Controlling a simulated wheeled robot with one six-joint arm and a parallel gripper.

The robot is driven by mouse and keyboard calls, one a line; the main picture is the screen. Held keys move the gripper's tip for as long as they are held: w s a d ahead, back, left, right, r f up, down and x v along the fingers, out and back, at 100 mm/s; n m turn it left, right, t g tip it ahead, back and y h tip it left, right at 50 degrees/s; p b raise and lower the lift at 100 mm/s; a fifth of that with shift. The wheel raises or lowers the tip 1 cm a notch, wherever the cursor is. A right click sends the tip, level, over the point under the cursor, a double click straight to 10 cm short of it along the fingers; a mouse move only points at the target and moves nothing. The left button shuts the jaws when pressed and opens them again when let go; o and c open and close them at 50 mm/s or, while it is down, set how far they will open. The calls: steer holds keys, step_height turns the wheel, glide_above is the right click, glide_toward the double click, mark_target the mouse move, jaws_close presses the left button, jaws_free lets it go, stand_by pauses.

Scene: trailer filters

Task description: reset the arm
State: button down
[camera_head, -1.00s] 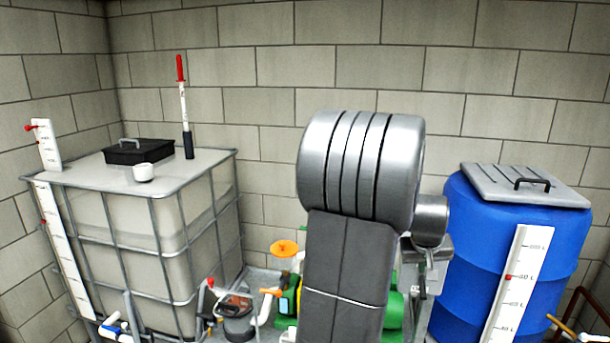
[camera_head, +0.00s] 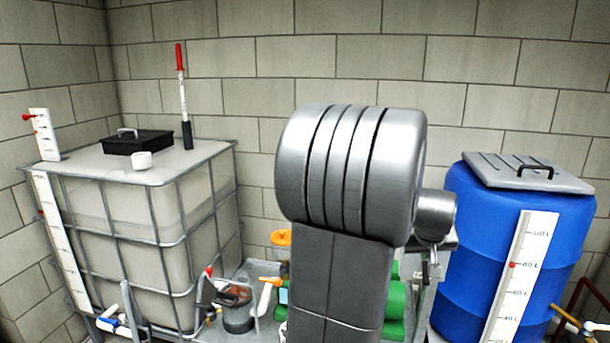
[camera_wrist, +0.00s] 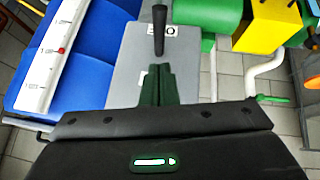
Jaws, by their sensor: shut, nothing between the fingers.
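My gripper (camera_wrist: 158,70) shows in the wrist view as two dark green fingers pressed together, with nothing between them. The fingers point away over a grey panel (camera_wrist: 125,72). A black bar-like handle (camera_wrist: 159,30) lies just past the fingertips in the picture; I cannot tell how far below them it is. In the head view my arm's large silver joint and dark link fill the middle, and they hide my gripper and part of the equipment behind.
A caged white tank (camera_head: 150,215) stands left, with a black box (camera_head: 138,142) and white cup (camera_head: 141,160) on top. A blue barrel (camera_head: 500,255) with a grey lid (camera_head: 527,172) stands right. Green equipment (camera_head: 395,305) and an orange handwheel (camera_head: 281,237) sit between. Block walls close the back.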

steer(key=s+a+r+t+h+b, duration=0.1)
steer(key=s+a+r+t+b, duration=0.1)
steer(key=s+r+b, duration=0.3)
steer(key=s+a+r+t+b, duration=0.1)
steer(key=s+a+t+b, duration=0.15)
steer(key=s, duration=0.45)
steer(key=w+d+f+g+y+p, duration=0.1)
steer(key=w+d+f+g+p, duration=0.15)
steer(key=w+p, duration=0.4)
steer(key=w+d+f+g+p, duration=0.2)
steer(key=w+f+g+p, duration=0.15)
steer(key=w+p, duration=0.3)
steer(key=w+d+r+b+v, duration=0.1)
steer(key=v, duration=1.1)
steer(key=shift+w+r, duration=0.2)
steer(key=shift+w, duration=0.05)
stand_by(0.8)
